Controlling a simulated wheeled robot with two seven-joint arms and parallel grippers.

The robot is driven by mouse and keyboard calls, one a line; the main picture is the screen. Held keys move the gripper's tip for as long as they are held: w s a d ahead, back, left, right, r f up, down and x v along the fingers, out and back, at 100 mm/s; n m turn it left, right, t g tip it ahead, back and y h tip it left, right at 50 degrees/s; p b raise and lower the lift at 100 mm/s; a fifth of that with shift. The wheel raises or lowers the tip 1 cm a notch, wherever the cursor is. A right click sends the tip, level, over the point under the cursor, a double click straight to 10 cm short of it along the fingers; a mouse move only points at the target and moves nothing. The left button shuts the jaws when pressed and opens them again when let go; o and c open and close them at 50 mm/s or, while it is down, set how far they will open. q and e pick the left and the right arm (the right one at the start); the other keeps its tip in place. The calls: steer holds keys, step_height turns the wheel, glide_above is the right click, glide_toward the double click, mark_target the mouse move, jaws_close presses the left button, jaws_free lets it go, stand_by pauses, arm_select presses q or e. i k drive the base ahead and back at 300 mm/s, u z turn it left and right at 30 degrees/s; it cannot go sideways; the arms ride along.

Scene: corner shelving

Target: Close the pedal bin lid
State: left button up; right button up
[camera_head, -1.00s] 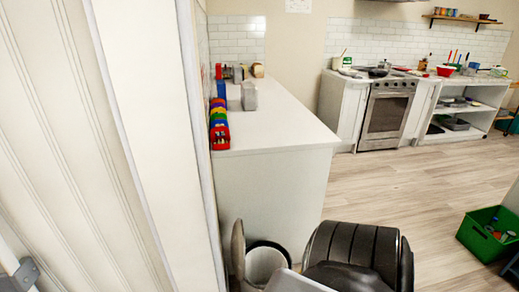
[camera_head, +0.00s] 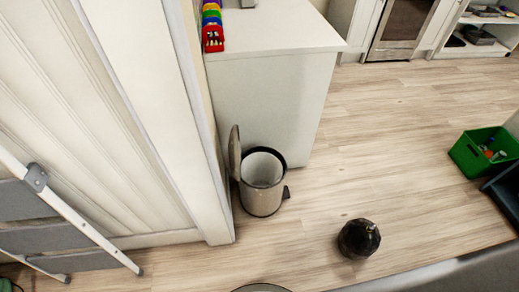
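The pedal bin (camera_head: 261,200) stands on the wood floor against the end of the white counter. It is a beige-grey cylinder with a dark rim and a pale inside that shows from above. Its lid (camera_head: 235,153) is open, standing upright at the bin's left side beside the white door frame. A small dark piece (camera_head: 286,192), perhaps the pedal, sticks out on the bin's right side. Neither of my grippers shows in the head view.
A white counter (camera_head: 268,100) rises behind the bin. A folded step ladder (camera_head: 75,222) leans at the left. A dark rounded object (camera_head: 358,238) is right of the bin, and a green crate (camera_head: 470,158) stands farther right.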

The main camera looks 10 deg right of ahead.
mark_target(235, 156)
steer(key=k, duration=0.65)
steer(key=z, duration=0.3)
steer(key=i, duration=0.7)
steer(key=u, duration=0.45)
steer(key=i, duration=0.8)
steer(key=u, duration=0.7)
